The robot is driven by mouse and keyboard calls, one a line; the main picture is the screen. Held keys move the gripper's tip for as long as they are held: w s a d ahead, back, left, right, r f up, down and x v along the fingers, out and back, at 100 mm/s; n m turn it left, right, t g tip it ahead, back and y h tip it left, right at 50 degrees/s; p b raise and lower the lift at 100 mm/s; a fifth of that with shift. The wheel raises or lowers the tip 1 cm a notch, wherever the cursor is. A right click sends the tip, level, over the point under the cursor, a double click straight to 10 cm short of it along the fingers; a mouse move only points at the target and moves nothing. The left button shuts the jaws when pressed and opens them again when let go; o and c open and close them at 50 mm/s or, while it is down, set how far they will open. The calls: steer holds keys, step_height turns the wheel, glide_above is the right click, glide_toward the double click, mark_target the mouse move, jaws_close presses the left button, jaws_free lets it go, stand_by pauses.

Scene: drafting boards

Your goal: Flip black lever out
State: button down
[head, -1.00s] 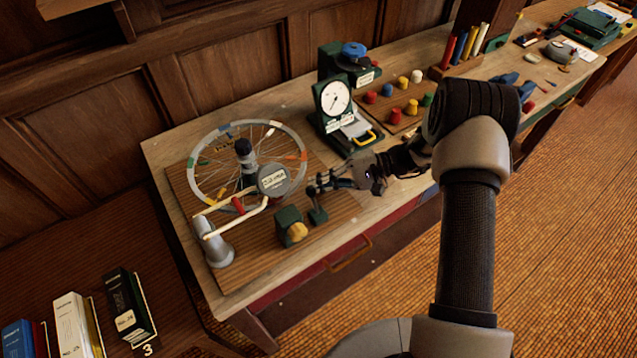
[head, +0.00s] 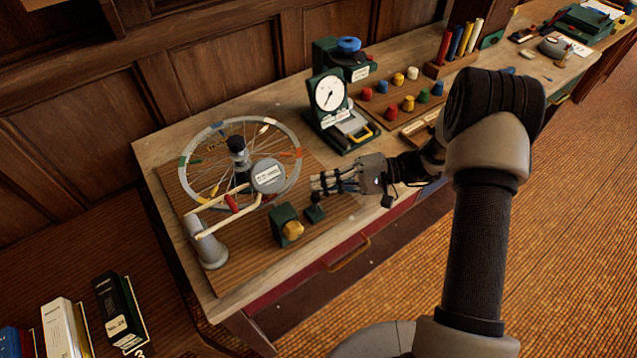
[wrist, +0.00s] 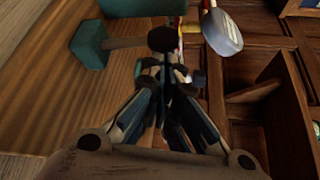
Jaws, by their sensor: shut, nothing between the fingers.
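The black lever has a round black knob (wrist: 161,39) on a thin stem that rises from a small green base (head: 315,213). The base also shows at the upper left of the wrist view (wrist: 89,45). The lever stands roughly upright near the front edge of the wooden board, right of a green block with a yellow knob (head: 292,229). My gripper (head: 316,183) is shut and empty, reaching in from the right just above and behind the lever. In the wrist view its fingertips (wrist: 163,72) are close to the knob; I cannot tell whether they touch.
A spoked wheel (head: 185,160) and a grey disc (head: 268,175) stand left of my gripper on the board (head: 250,268). A dial gauge (head: 328,94) stands behind, and a rack of coloured knobs (head: 385,112) lies behind right. Bare tabletop shows along the front edge.

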steer(key=shift+s+d+n, duration=0.3)
steer(key=shift+s+n, duration=0.1)
steer(key=shift+s+d+b, duration=0.3)
steer(key=shift+s+b, duration=0.1)
steer(key=shift+s, duration=0.05)
steer(key=shift+s, duration=0.15)
